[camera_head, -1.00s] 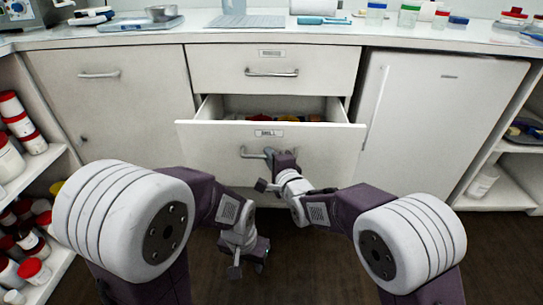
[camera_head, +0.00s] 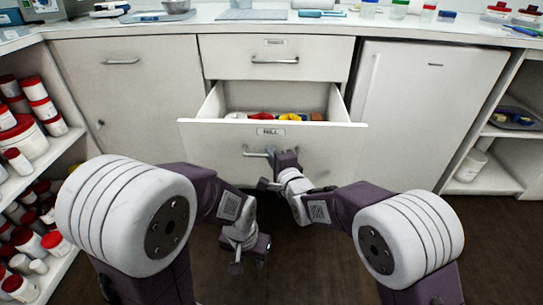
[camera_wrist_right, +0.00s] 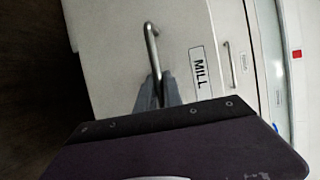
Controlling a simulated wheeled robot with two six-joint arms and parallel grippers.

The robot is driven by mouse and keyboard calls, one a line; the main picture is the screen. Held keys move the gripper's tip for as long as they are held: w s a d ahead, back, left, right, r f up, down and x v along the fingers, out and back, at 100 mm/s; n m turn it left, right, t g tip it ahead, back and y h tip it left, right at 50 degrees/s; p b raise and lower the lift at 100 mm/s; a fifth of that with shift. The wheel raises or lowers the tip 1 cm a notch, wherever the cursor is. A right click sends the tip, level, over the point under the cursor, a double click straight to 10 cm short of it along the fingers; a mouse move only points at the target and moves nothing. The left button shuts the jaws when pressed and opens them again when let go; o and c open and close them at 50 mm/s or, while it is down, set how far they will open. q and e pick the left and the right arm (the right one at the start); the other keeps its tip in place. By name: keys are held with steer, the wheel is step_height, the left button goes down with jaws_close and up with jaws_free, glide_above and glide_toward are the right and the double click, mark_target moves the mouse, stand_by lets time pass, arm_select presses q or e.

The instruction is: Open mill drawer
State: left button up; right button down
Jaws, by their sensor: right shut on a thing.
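The mill drawer (camera_head: 210,136) is the second one down in the middle of the white cabinet, with a "MILL" label (camera_head: 271,131) on its front. It is pulled out, and red, yellow and blue items (camera_head: 285,116) show inside. My right gripper (camera_head: 272,157) is shut on the drawer's bar handle (camera_head: 252,153). In the right wrist view the fingers (camera_wrist_right: 160,88) close around one end of the handle (camera_wrist_right: 151,40). My left gripper (camera_head: 238,266) hangs low in front of the cabinet, away from the drawer; its jaw opening is unclear.
A closed upper drawer (camera_head: 230,62) sits above. A cabinet door (camera_head: 130,95) is at left and a white fridge-like door (camera_head: 425,115) at right. Shelves with red-lidded jars (camera_head: 30,140) stand at far left. The counter (camera_head: 210,22) holds several lab items. Dark floor is clear.

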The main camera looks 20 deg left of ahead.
steer(key=c, duration=1.5)
jaws_free()
steer(key=shift+d, duration=0.1)
steer(key=p+v, duration=0.3)
steer(key=v, duration=0.6)
steer(key=shift+p, duration=0.3)
